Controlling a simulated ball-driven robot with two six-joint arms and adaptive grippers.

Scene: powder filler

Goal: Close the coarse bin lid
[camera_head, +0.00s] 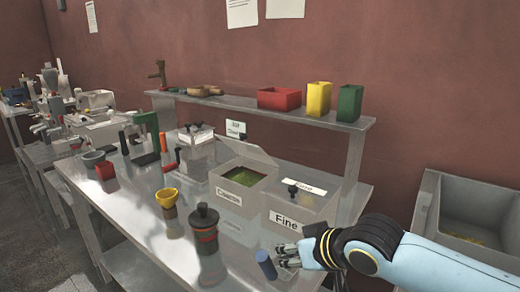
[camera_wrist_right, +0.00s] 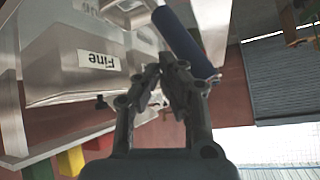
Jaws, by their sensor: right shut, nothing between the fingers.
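The coarse bin (camera_head: 228,198) stands on the metal table with green material (camera_head: 240,177) inside. Its lid (camera_head: 247,151) is open and tilted up at the back. The fine bin (camera_head: 283,218) is beside it on the right, with its lid (camera_head: 305,188) down and a dark knob on it; this bin also shows upside down in the wrist view (camera_wrist_right: 65,75). My right gripper (camera_head: 284,254) is shut and empty in front of the fine bin, well away from the open lid; its fingers show in the wrist view (camera_wrist_right: 168,75). My left gripper is not in view.
A blue cylinder (camera_head: 266,265) is close to my right fingertips. A black and red container (camera_head: 205,228) and a yellow cup (camera_head: 167,198) stand in front of the coarse bin. A shelf (camera_head: 245,107) behind holds red, yellow and green boxes. A grey sink (camera_head: 476,208) is at the right.

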